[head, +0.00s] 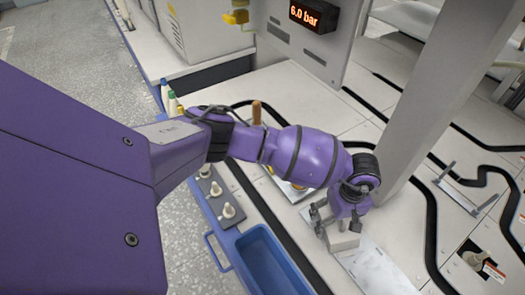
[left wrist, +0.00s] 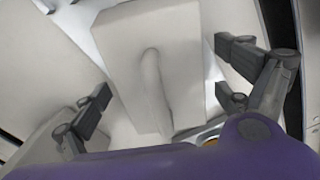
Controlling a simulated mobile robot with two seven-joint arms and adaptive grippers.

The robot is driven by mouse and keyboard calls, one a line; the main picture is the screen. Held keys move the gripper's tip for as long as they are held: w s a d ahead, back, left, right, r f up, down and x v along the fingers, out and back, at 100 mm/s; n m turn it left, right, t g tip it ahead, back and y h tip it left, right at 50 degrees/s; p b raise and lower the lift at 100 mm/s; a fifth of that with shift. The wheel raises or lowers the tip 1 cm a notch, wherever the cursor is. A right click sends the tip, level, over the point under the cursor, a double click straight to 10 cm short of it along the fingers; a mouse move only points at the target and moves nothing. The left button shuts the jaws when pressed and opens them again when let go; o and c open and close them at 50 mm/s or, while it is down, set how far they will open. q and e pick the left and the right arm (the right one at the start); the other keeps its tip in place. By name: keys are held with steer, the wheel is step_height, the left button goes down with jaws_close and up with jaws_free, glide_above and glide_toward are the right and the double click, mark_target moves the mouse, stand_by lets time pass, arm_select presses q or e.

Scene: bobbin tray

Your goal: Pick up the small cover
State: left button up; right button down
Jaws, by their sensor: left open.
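The small cover (left wrist: 128,38) appears to be the pale, box-like piece with a raised rounded ridge along its top, filling the middle of the left wrist view. In the head view it shows as a small light block (head: 344,241) under my left gripper (head: 337,224). My left gripper is open, with its fingers (left wrist: 165,88) spread on either side of the cover. A gap shows between the fingers and its sides in the left wrist view. The purple wrist hides the near end of the cover. My right gripper is in neither view.
A light metal plate (head: 378,272) lies beside the cover. A blue bin (head: 243,245) and a dark strip with pale bobbins (head: 229,211) line the left edge. A grey post (head: 438,120) rises close to my gripper. Black cables (head: 432,225) run across the panels.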

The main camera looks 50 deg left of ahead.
arm_select(q)
steer(key=shift+r, duration=0.1)
steer(key=c, duration=0.7)
steer(key=shift+w, duration=0.1)
steer(key=c, duration=0.8)
steer(key=shift+r, duration=0.1)
